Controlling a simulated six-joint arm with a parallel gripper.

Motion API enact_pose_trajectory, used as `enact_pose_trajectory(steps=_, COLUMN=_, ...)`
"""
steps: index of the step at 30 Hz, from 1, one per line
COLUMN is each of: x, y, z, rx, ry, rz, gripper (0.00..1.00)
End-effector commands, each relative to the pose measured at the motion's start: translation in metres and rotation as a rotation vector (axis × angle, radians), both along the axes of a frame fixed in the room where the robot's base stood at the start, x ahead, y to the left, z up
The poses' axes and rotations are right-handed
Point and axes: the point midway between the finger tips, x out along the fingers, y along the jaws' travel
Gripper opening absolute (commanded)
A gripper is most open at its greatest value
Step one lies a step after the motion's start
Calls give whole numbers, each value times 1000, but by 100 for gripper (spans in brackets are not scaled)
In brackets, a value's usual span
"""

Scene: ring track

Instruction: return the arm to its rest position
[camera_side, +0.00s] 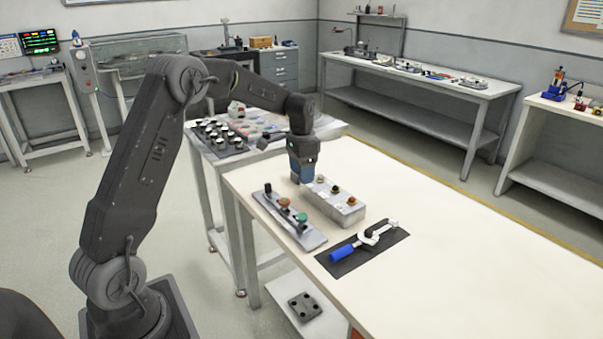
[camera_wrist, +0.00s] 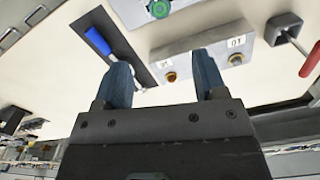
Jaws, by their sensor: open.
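My gripper (camera_side: 303,176) hangs from my arm near the back left of the white table (camera_side: 440,220), beside a grey box. In the wrist view my gripper (camera_wrist: 163,72) shows two blue-grey fingers spread apart with nothing between them. The grey metal box (camera_side: 345,213) has several small round knobs on top; it also shows in the wrist view (camera_wrist: 205,45), beyond the fingers. In the side view the fingertips are close to the box's left end. I cannot tell whether they touch it.
A grey plate with coloured knobs (camera_side: 312,240) lies left of the box. A blue-handled tool (camera_side: 343,253) lies on a dark mat (camera_side: 378,257) in front. A side table (camera_side: 255,147) with several small parts stands behind. The table's right part is clear.

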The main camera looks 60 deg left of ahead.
Motion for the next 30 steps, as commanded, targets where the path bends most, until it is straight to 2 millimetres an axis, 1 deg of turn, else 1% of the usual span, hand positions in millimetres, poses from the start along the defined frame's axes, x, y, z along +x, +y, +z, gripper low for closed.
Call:
enact_pose_trajectory(steps=3, x=0, y=-1, z=1, rx=1, ry=-1, rz=0, gripper=65)
enact_pose_trajectory(steps=5, x=-2, y=-4, z=6, rx=3, ry=-8, rz=1, gripper=65)
enact_pose_trajectory(steps=8, x=-9, y=-20, z=24, rx=13, ry=-33, rz=9, gripper=65)
enact_pose_trajectory(steps=11, x=-26, y=-45, z=53, rx=27, ry=-76, rz=27, gripper=65)
enact_pose_trajectory(steps=12, x=-35, y=-58, z=65, rx=32, ry=-98, rz=35, gripper=65)
enact_pose_trajectory(steps=14, x=-51, y=-76, z=82, rx=37, ry=-129, rz=51, gripper=65)
enact_pose_trajectory(steps=15, x=-62, y=-87, z=91, rx=40, ry=-150, rz=61, gripper=65)
enact_pose_trajectory(steps=17, x=-80, y=-104, z=104, rx=41, ry=-181, rz=75, gripper=65)
enact_pose_trajectory(steps=21, x=-125, y=-139, z=126, rx=36, ry=-259, rz=109, gripper=65)
enact_pose_trajectory(steps=25, x=-170, y=-166, z=135, rx=21, ry=-330, rz=140, gripper=65)
enact_pose_trajectory(steps=27, x=-194, y=-179, z=135, rx=8, ry=-366, rz=158, gripper=65)
enact_pose_trajectory(steps=30, x=-225, y=-192, z=132, rx=-12, ry=-414, rz=180, gripper=65)
